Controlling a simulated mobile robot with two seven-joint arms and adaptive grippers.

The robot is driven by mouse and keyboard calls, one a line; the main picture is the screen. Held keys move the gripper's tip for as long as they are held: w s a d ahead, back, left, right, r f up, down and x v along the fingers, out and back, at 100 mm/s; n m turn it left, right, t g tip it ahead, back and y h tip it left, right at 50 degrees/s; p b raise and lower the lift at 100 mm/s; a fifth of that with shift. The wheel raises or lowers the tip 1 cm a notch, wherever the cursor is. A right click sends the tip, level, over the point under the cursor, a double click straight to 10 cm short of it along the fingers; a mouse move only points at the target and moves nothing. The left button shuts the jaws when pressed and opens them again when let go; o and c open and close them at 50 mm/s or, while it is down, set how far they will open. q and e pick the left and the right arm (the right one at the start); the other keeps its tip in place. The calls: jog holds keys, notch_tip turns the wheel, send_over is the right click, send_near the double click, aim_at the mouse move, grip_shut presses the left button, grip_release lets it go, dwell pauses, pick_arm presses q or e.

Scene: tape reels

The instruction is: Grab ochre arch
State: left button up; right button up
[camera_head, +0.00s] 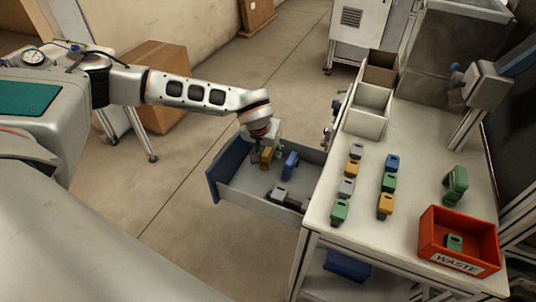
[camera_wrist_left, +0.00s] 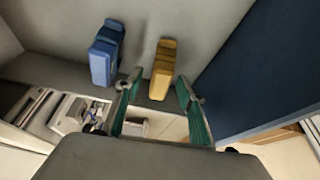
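An ochre arch-like piece (camera_head: 266,156) lies in the open drawer (camera_head: 250,192), close to its blue front panel; it also shows in the left wrist view (camera_wrist_left: 162,68). My left gripper (camera_head: 262,146) reaches down into the drawer beside it. In the left wrist view the two green-padded fingers (camera_wrist_left: 158,93) are spread apart, with the ochre piece just beyond and between their tips. I see no grip on it. More ochre pieces stand on the table, one at the back (camera_head: 351,168) and one nearer (camera_head: 385,205). My right gripper is not in view.
The white table (camera_head: 408,135) holds several coloured pieces, open bins (camera_head: 367,111) and a red waste box (camera_head: 436,232). The drawer walls closely surround my gripper.

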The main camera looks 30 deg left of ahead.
pick_arm(q)
grip_shut()
